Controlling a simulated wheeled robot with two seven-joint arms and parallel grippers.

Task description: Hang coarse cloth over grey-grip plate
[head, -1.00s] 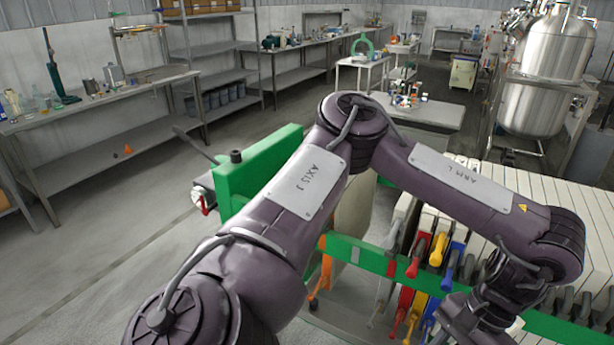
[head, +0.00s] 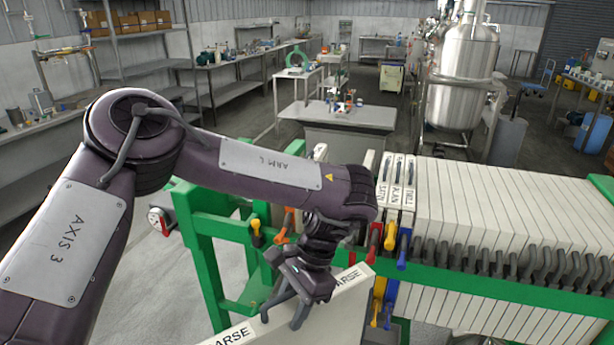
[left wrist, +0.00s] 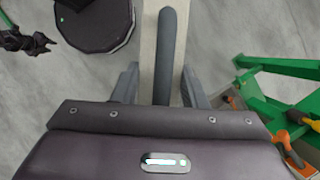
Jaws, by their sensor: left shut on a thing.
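My left gripper (head: 284,308) is shut on the coarse cloth (head: 342,312), a pale panel with COARSE written on its top edge at both ends. It hangs in front of the green press frame, clear of the plates. In the left wrist view, a grey rod (left wrist: 166,60) on a pale strip runs between the fingers. Dark grey grips (head: 500,262) line the pale plate pack at right; I cannot tell which is the task's grey-grip plate. My right gripper (left wrist: 28,42) seems to show at the left wrist view's upper left; its jaws are unclear.
Plates labelled SATIN, PLAIN and TWILL have red (head: 374,243), yellow (head: 390,236) and blue (head: 403,250) grips.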

